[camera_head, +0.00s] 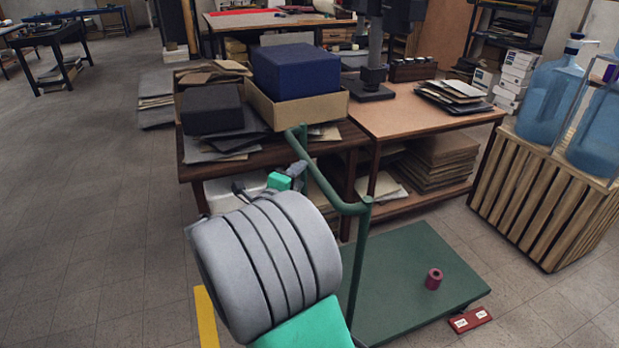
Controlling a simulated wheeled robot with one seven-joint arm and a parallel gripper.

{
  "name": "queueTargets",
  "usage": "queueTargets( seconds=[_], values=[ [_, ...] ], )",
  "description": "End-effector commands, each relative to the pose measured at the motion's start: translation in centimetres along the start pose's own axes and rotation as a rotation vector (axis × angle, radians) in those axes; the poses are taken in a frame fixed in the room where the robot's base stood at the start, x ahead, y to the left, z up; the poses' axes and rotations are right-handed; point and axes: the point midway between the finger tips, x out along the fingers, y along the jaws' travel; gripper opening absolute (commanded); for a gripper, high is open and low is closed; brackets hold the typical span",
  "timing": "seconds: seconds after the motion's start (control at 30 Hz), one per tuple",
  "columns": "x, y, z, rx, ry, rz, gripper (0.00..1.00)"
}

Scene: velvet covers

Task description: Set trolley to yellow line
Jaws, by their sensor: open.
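The trolley (415,280) has a flat dark green deck and a green tube handle (340,203) rising at its left end. A small dark red roll with a hole (433,279) sits on the deck. The yellow line (206,318) runs on the floor at the lower left, partly hidden by my grey and green arm. My gripper (272,179) is open beyond my arm, near the left part of the handle. My arm hides part of it, and I cannot tell whether it touches the handle.
A red block with white labels (470,319) lies on the floor beside the deck's right corner. A wooden bench (400,118) with boxes and sheets stands behind the trolley. A slatted wooden crate (545,200) with blue water bottles stands at right.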

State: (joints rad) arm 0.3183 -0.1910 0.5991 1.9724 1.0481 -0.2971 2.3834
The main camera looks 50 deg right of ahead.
Motion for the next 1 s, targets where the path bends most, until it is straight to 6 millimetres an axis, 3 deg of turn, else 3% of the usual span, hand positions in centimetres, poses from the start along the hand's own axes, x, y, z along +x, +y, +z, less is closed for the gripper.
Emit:
queueTargets(
  seconds=[0.43, 0.77, 1.0],
  values=[
    [7.1, -0.3, -0.1, 0.015, 0.002, -0.006, 0.45],
    [7.7, -0.3, 0.0, 0.014, 0.000, -0.007, 0.44],
    [7.7, -0.3, 0.0, 0.014, 0.000, -0.006, 0.25]
  ],
)
